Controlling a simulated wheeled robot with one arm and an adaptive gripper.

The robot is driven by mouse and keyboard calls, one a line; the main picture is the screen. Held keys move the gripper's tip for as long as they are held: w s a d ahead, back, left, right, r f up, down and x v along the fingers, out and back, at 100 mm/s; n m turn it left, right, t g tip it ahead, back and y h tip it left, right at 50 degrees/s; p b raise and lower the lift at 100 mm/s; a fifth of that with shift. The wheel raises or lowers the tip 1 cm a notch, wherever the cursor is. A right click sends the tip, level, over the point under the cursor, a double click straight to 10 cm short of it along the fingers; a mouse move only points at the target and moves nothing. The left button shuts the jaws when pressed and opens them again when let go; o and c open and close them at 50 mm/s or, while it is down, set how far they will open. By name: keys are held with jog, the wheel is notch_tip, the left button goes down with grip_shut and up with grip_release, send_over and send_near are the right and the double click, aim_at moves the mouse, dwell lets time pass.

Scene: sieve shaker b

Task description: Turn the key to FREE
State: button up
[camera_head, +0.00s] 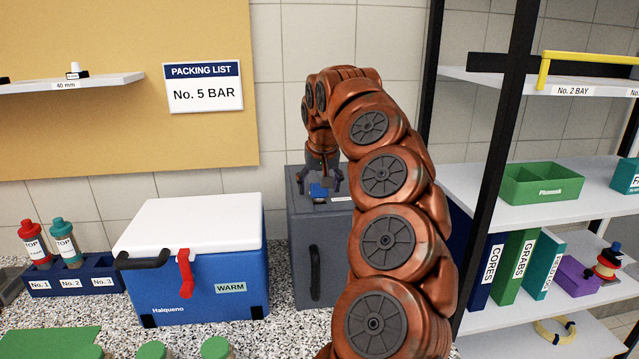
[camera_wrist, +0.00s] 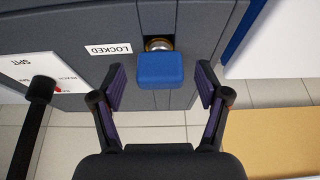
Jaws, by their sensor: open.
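The blue key (camera_wrist: 160,68) sits in a brass lock (camera_wrist: 158,44) on the grey cabinet (camera_wrist: 80,22), beside a label reading LOCKED (camera_wrist: 111,48). My gripper (camera_wrist: 161,88) is open. Its two fingers stand on either side of the key head, with gaps between pads and key, apparently not touching it. In the head view my gripper (camera_head: 321,182) points down over the top of the grey cabinet (camera_head: 302,250), and the blue key (camera_head: 318,191) shows between the fingers. A FREE label is not legible in either view.
A blue cooler (camera_head: 190,285) with a white lid stands left of the cabinet. A black handle (camera_wrist: 38,115) and a white sign (camera_wrist: 22,72) lie left of the key in the wrist view. A shelf unit (camera_head: 560,182) stands at right.

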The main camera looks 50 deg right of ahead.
jog(key=shift+c, duration=0.4)
jog(key=c, duration=1.1)
jog(key=shift+r, duration=0.1)
jog(key=shift+c, duration=0.2)
jog(key=shift+n+p, duration=0.3)
jog(key=shift+p, duration=0.2)
jog(key=shift+n+t+y+p, duration=0.3)
jog(key=shift+n+y+p, duration=0.4)
jog(key=shift+n+p, duration=1.05)
jog(key=n+y, duration=0.1)
jog(key=n, duration=0.2)
jog(key=shift+f+p, duration=0.2)
jog(key=shift+p, duration=0.2)
jog(key=shift+n+y, duration=0.7)
jog(key=shift+n, duration=0.75)
jog(key=o, duration=1.2)
